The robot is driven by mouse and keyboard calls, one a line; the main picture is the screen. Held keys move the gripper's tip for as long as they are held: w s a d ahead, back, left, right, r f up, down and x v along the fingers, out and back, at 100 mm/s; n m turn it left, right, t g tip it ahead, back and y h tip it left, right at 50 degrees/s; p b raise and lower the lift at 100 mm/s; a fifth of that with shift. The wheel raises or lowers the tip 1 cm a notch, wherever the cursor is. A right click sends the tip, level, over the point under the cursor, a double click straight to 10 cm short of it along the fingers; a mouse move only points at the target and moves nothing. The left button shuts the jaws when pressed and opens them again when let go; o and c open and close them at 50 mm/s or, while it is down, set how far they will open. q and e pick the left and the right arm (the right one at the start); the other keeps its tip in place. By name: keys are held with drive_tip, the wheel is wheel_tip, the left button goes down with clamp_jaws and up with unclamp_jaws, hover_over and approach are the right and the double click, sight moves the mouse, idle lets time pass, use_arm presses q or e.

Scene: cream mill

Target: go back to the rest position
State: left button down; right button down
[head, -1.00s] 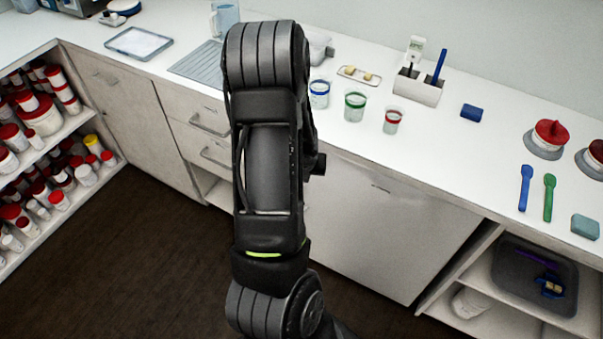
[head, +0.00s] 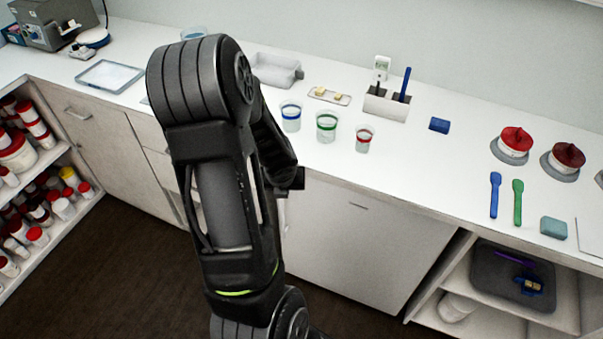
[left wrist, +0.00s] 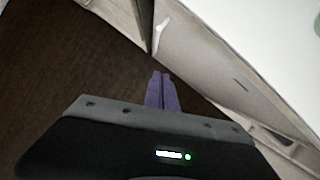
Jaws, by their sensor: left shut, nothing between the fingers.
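My left gripper (left wrist: 162,94) shows in the left wrist view, its two purple fingers together with nothing between them. It points out over the dark floor, near the cabinet fronts below the counter. In the head view my arm (head: 225,190) rises through the left middle, bent at the top with its forearm folded down behind it. The gripper's fingers are hidden there. My right gripper is in neither current view.
The white counter (head: 440,170) runs along the wall, holding cups with blue (head: 291,117), green (head: 326,127) and red (head: 365,139) bands. An open shelf of jars (head: 40,180) stands left. The dark floor (head: 120,270) is clear.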

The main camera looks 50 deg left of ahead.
idle(0.3)
use_arm(q)
drive_tip(key=w+d+f+n+t+h+b, duration=0.1)
drive_tip(key=w+d+f+n+h, duration=0.15)
drive_tip(key=d+n, duration=0.5)
drive_tip(key=w+d+f+n+h, duration=0.1)
drive_tip(key=w+d+f+n, duration=0.1)
drive_tip(key=d+f+n, duration=0.4)
drive_tip(key=w+d+f+n+t+h+b, duration=0.1)
drive_tip(key=w+d+f+n, duration=0.15)
drive_tip(key=d+n, duration=0.7)
drive_tip(key=s+d+f+n+g+h, duration=0.1)
drive_tip(key=s+d+f, duration=0.2)
drive_tip(key=d, duration=0.4)
drive_tip(key=s+d+f+n+g+h+b, duration=0.1)
drive_tip(key=s+d+f+n, duration=0.1)
drive_tip(key=s+d, duration=0.3)
drive_tip(key=s+d+f+n+g+h+b, duration=0.1)
drive_tip(key=s+d+f, duration=0.3)
drive_tip(key=d, duration=0.5)
drive_tip(key=shift+s+f+n+g, duration=0.3)
drive_tip(key=shift+f+g, duration=0.1)
drive_tip(key=shift+g, duration=0.2)
